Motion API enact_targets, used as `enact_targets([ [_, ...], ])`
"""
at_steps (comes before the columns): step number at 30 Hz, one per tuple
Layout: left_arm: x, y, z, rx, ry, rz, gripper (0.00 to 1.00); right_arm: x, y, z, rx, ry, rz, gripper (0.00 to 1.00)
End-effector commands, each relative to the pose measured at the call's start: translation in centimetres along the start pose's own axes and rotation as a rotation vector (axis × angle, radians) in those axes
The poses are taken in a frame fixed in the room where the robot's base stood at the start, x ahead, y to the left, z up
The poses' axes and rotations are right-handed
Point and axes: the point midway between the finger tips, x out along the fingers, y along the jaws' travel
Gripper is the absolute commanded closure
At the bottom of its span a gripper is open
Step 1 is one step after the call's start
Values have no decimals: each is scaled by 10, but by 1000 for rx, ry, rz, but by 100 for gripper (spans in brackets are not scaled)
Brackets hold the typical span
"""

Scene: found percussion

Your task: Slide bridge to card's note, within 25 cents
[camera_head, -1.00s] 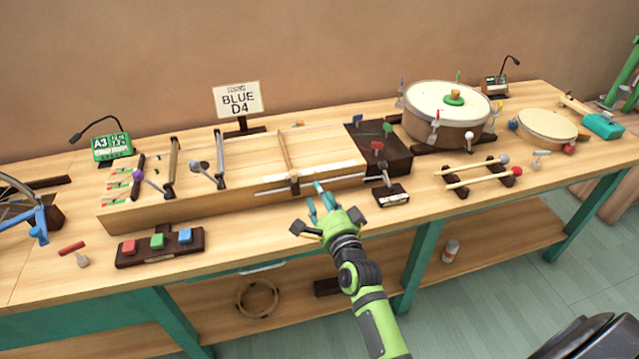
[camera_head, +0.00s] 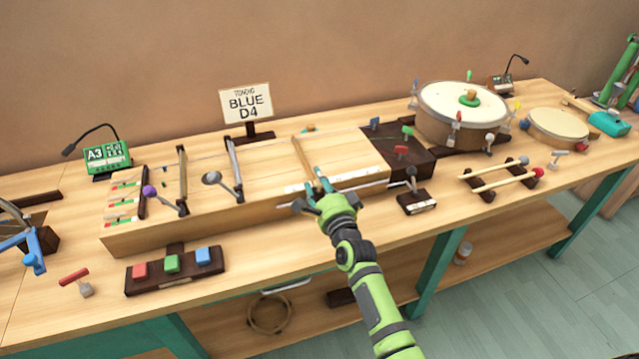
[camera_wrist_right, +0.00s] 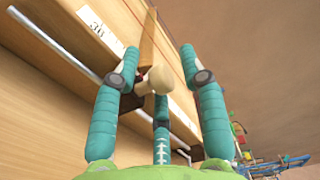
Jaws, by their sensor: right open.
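The bridge (camera_head: 303,158) is a slim wooden bar lying across the long wooden string box (camera_head: 215,221), right of its middle. In the right wrist view its pale round knob (camera_wrist_right: 156,80) sticks out at the box's front. My right gripper (camera_head: 316,193) is at that front edge. Its teal fingers are open, on either side of the knob and below it; I cannot tell if they touch it. The card (camera_head: 247,104), reading BLUE D4, stands behind the box. A green tuner display (camera_head: 108,155) showing A3 stands at the back left. My left gripper is not in view.
A metal rod (camera_wrist_right: 60,55) runs along the box front. Red, green and blue buttons (camera_head: 172,264) sit on a dark block in front. A small dark stand (camera_head: 417,201) is just right of my gripper. Drums (camera_head: 462,115) and a stick rack (camera_head: 497,180) stand further right.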

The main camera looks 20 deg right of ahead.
Motion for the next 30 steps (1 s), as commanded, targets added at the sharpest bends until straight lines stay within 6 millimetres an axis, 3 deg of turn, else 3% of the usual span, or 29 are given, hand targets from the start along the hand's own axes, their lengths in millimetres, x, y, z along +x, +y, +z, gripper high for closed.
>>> enact_targets([
  [3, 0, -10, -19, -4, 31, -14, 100, 1, 0, 0, 0, 0, -1, 58],
  [7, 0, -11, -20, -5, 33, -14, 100, 1, 0, 0, 0, 0, -1, 58],
  [10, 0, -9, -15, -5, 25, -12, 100, 1, 0, 0, 0, 0, 0, 98],
  [11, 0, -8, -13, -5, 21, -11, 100, 1, 0, 0, 0, 0, 0, 100],
  [17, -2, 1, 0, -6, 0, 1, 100, 1, -1, 2, 2, 0, -1, 100],
  [26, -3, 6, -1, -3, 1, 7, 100, 1, -1, 6, 2, 0, -2, 100],
  [27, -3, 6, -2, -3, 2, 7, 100, 1, -1, 6, 2, 0, -2, 69],
  [28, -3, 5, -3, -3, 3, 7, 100, 1, -1, 6, 1, 0, -2, 58],
  [30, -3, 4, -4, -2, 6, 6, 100, 1, -1, 6, 1, 0, -2, 58],
])
